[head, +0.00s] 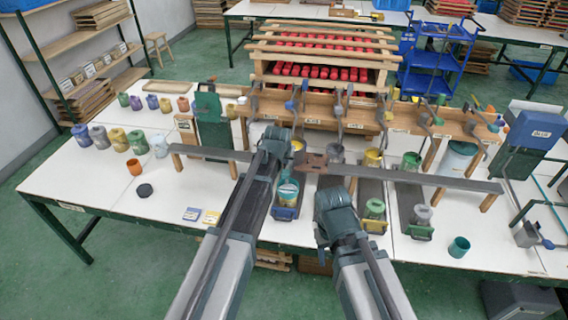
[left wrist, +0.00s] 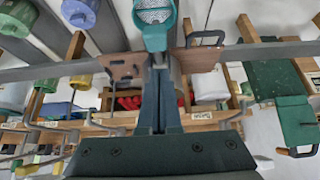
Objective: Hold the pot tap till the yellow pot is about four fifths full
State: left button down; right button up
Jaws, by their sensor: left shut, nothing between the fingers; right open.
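A yellow pot (head: 373,158) stands behind the long grey bar, below the row of taps; yellow shows at its top, but I cannot tell its level. Taps with coloured handles (head: 388,115) line the wooden rail; I cannot tell which is the pot tap. My left gripper (head: 277,142) is at the bar, left of the yellow pot. Its fingers (left wrist: 160,68) are shut and empty in the left wrist view, near the bar's brown plates (left wrist: 125,66). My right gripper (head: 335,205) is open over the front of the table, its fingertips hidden.
A teal pot (head: 287,192) stands in a tray just right of my left arm. More pots on trays (head: 375,210) stand to the right. A grey pot (head: 336,153) and a green pot (head: 410,161) flank the yellow one.

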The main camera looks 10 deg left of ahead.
pick_arm(q)
jog(key=shift+s+f+b, duration=0.2)
jog(key=shift+f+b, duration=0.25)
jog(key=shift+f, duration=0.25)
jog(key=shift+s+f+b, duration=0.2)
jog(key=shift+f+b, duration=0.25)
jog(key=shift+f, duration=0.25)
pick_arm(e)
notch_tip(320, 180, down, 3)
jog(key=shift+r, duration=0.15)
pick_arm(q)
jog(key=f+t+b, duration=0.1)
jog(key=b, duration=0.1)
jog(key=s+f+t+b, duration=0.1)
jog(key=f+b, duration=0.1)
jog(key=b, duration=0.1)
jog(key=s+f+b, duration=0.1)
jog(key=b, duration=0.2)
jog(key=shift+f+t, duration=0.4)
pick_arm(e)
notch_tip(320, 180, down, 8)
jog(key=shift+s+f, duration=0.15)
jog(key=shift+f, duration=0.05)
pick_arm(q)
jog(key=shift+s, duration=0.1)
dwell(3.5)
